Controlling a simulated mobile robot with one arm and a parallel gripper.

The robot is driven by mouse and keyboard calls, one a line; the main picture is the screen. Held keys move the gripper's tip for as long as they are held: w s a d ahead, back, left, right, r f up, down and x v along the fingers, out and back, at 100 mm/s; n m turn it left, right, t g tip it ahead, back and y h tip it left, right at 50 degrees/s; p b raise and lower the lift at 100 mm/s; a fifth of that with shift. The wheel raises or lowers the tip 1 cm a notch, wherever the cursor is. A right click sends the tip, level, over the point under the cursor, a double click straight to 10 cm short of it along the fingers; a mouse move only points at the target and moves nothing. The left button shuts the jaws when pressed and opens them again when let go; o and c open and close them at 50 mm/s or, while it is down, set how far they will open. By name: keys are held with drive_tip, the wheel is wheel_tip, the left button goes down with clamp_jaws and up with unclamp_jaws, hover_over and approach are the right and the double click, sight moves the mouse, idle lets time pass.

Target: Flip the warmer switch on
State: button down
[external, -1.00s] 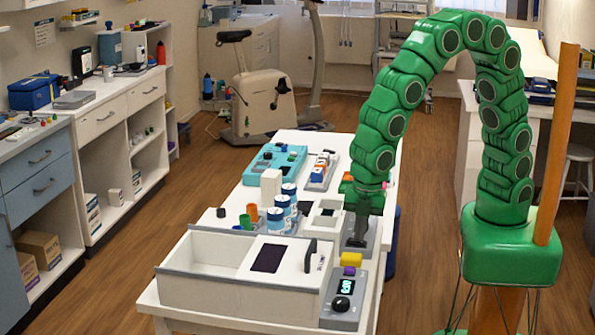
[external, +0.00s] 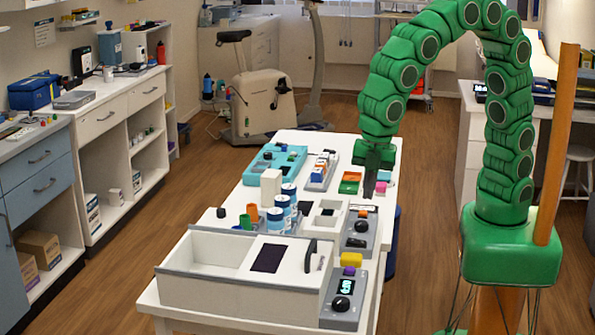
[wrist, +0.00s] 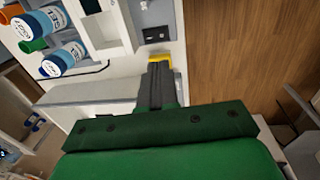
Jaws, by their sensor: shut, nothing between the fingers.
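A grey control box (external: 360,233) lies along the right edge of the white table in the external view, with black controls (external: 361,227) and a small orange spot on top. I cannot tell for certain which control is the warmer switch or its position. My gripper (external: 369,191) is shut and empty, pointing down above the table behind this box, apart from it. In the wrist view my dark gripper fingers (wrist: 157,75) are together, and a yellow block (wrist: 160,58) shows beyond their tips. A grey panel with a black control (wrist: 155,33) shows above them.
A second grey device with a lit display and black knob (external: 342,304) sits at the front right. A white open box (external: 215,285), blue-labelled bottles (external: 283,207) and a teal tray (external: 262,170) stand to the left. A red-and-green tray (external: 349,183) is beside my gripper.

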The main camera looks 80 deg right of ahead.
sight(351, 240)
drive_tip(key=shift+s+r, duration=0.2)
drive_tip(key=shift+r, duration=1.05)
drive_tip(key=shift+w, duration=0.1)
drive_tip(key=shift+w+d+t, duration=0.1)
drive_tip(key=shift+w+t, duration=0.2)
drive_tip(key=shift+w, duration=0.4)
drive_tip(key=f, duration=0.4)
drive_tip(key=w+f, duration=0.1)
drive_tip(key=f, duration=0.4)
drive_tip(key=w+f, duration=0.1)
drive_tip(key=f, duration=0.3)
drive_tip(key=shift+f, duration=0.4)
drive_tip(key=shift+f, duration=0.1)
